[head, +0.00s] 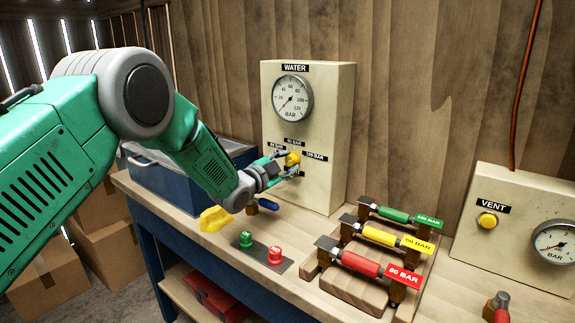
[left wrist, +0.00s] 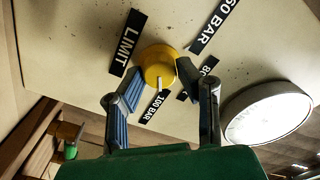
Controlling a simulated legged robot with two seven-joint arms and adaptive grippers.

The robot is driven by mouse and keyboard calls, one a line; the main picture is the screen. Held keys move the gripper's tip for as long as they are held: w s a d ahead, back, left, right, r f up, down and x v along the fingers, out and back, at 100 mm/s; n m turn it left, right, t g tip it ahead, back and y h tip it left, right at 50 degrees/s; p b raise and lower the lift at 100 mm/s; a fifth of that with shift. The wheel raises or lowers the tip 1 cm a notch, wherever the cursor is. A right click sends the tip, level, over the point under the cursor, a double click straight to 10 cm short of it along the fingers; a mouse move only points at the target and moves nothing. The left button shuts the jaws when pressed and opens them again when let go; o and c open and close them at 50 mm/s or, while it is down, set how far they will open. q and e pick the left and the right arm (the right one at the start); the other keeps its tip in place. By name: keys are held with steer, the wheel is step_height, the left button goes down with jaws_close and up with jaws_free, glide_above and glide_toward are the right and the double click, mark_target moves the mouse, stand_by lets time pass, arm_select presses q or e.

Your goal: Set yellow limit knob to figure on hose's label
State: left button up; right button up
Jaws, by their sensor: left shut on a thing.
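The yellow limit knob (head: 293,159) is on the front of the cream WATER box, ringed by 60, 80 and 100 BAR labels, with the LIMIT label below. My left gripper (head: 285,165) is shut on it. In the left wrist view the knob (left wrist: 158,66) sits between the fingertips (left wrist: 150,85). A pale mark on its rim faces the 100 BAR label (left wrist: 155,106). Hose pieces with red (head: 361,263), yellow (head: 380,236) and green (head: 393,213) sleeves lie on a wooden rack. My right gripper is not in view.
The water gauge (head: 292,97) is above the knob. Green (head: 246,238) and red (head: 275,254) buttons sit on the bench in front. A yellow item (head: 215,219) lies left of them. The VENT box (head: 515,230) stands at right.

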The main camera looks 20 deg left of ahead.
arm_select(q)
steer(key=o, duration=1.1)
steer(key=shift+f, duration=0.1)
steer(key=v, duration=1.1)
steer(key=shift+s+a, duration=0.15)
steer(key=shift+s, duration=0.25)
